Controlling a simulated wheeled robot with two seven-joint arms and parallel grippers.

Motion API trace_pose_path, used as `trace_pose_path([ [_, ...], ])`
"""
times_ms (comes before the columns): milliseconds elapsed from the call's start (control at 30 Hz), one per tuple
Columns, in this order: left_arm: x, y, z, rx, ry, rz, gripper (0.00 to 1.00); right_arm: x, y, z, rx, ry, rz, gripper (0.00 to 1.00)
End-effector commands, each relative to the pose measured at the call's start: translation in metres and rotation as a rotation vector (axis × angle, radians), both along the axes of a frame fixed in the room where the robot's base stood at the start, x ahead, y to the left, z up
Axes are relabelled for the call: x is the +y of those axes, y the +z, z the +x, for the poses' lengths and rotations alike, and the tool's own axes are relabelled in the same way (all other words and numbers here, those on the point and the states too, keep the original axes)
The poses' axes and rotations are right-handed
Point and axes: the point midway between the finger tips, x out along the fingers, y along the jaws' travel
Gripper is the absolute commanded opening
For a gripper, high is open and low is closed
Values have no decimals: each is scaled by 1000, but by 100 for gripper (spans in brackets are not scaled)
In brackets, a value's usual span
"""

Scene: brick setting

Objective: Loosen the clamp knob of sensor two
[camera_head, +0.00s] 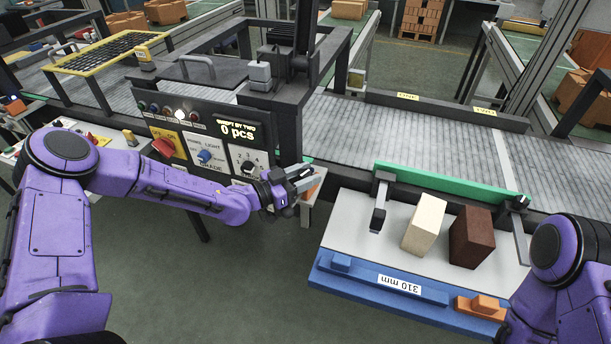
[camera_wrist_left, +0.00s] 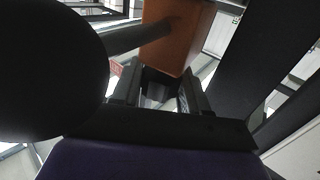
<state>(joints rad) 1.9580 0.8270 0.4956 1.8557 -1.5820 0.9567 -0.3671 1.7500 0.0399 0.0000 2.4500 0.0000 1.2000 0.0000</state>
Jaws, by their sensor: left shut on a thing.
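My left gripper (camera_head: 302,180) reaches right, past the front of the control panel, to the near edge of the conveyor. In the left wrist view its two fingers (camera_wrist_left: 160,88) close around a small dark knob (camera_wrist_left: 157,86), which is partly hidden between them. An orange block-shaped body (camera_wrist_left: 178,38), apparently the sensor, sits just beyond the knob, with a grey rod beside it. In the head view only a bit of orange (camera_head: 313,191) shows beside the fingertips. The sensor's number is not readable. My right arm shows at the right edge; its gripper is out of view.
The control panel (camera_head: 205,140) with knobs and a "0 pcs" display stands beside my left forearm. Right of the gripper, a white table (camera_head: 350,215) with a blue "310 mm" rail (camera_head: 375,290) holds a cream block (camera_head: 424,224) and a brown block (camera_head: 472,237).

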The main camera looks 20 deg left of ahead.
Motion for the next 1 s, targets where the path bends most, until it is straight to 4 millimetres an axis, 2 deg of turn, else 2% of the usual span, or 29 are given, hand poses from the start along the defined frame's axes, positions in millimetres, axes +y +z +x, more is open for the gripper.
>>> trace_pose_path([
  [1000,-2,-2,0,-5,915,5,13,0,-58,0,0,0,0,98],
])
